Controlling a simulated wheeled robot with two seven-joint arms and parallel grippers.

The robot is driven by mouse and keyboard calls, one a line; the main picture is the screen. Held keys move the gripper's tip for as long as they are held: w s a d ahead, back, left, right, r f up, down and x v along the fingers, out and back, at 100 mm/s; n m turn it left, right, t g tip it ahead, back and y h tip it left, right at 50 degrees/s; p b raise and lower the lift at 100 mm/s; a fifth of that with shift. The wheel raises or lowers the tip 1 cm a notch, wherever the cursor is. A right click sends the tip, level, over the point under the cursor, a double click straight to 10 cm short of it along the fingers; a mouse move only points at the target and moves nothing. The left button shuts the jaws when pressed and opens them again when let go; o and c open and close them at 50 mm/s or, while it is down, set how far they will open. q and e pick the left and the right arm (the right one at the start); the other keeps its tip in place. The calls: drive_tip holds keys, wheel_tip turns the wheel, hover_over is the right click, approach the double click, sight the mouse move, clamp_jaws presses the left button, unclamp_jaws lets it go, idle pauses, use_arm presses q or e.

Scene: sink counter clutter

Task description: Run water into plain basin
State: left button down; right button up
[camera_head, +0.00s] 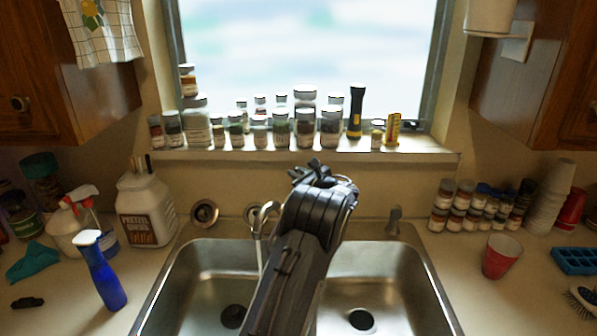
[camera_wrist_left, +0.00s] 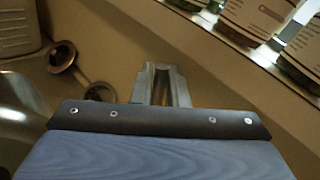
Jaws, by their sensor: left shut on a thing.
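The double steel sink has a left basin (camera_head: 195,285) and a right basin (camera_head: 400,285). No objects show inside either, apart from the drains. The faucet spout (camera_head: 262,215) curves over the left basin, and a thin pale line below it looks like running water. My left arm crosses the middle of the sink. My left gripper (camera_head: 320,173) is behind the sink, below the window ledge. In the left wrist view its fingers (camera_wrist_left: 161,84) are close together, shut on what seems to be the faucet handle, which is mostly hidden.
Jars line the window ledge (camera_head: 350,155) just behind my gripper. A blue spray bottle (camera_head: 103,275) and a pretzel jug (camera_head: 146,210) stand left of the sink. A red cup (camera_head: 501,257) and spice jars (camera_head: 480,207) stand right. Round metal strainers (camera_head: 205,212) sit behind the sink.

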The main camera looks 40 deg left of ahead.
use_arm(q)
drive_tip(key=c, duration=1.5)
unclamp_jaws()
drive_tip(key=shift+o, duration=0.2)
drive_tip(key=shift+s+d+b, duration=0.1)
drive_tip(key=shift+d+b, duration=0.2)
drive_tip(key=shift+d, duration=0.2)
drive_tip(key=b+v, duration=0.2)
drive_tip(key=v, duration=0.4)
drive_tip(key=shift+s+d, duration=0.2)
drive_tip(key=shift+d, duration=0.15)
drive_tip(key=shift+r, duration=0.1)
